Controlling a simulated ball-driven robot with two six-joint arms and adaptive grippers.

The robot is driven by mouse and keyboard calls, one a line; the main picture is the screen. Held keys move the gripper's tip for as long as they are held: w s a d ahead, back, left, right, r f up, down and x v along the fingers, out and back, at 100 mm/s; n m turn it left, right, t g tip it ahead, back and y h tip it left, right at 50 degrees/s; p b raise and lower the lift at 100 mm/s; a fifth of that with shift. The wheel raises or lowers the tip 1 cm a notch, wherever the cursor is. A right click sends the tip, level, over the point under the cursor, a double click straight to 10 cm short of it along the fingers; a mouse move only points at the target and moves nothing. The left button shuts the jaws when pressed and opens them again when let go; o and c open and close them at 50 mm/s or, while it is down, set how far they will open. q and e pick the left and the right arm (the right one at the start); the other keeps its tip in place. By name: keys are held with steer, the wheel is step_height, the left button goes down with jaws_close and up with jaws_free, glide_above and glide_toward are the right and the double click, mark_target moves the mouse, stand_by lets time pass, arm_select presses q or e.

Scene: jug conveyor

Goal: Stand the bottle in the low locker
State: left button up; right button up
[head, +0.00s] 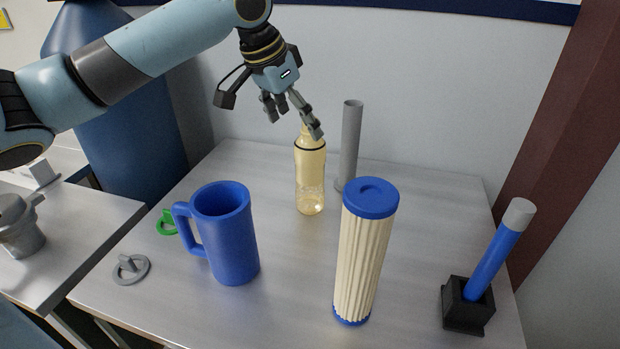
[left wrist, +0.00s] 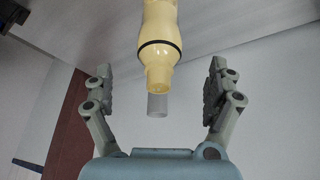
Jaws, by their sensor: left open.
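The bottle (head: 310,175) is pale yellow with a dark ring near its neck and stands upright toward the back of the metal table. My left gripper (head: 294,118) is above it, with one finger in front of the bottle's top in the head view. In the left wrist view the bottle (left wrist: 160,35) shows neck first, between and beyond the two open fingers of the gripper (left wrist: 158,90). The fingers appear apart from the bottle. I cannot make out a low locker in either view. My right gripper is not in view.
A blue mug (head: 230,240), a cream ribbed cylinder with blue ends (head: 362,262) and a grey tube (head: 351,140) stand near the bottle. A black holder (head: 467,312) with a blue stick is at right. A grey ring (head: 131,269) and green piece (head: 166,224) lie left.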

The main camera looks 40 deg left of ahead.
mark_target(311, 150)
arm_select(q)
steer(key=x, duration=0.9)
steer(key=shift+w, duration=0.2)
steer(key=c, duration=1.2)
steer(key=shift+r, duration=0.15)
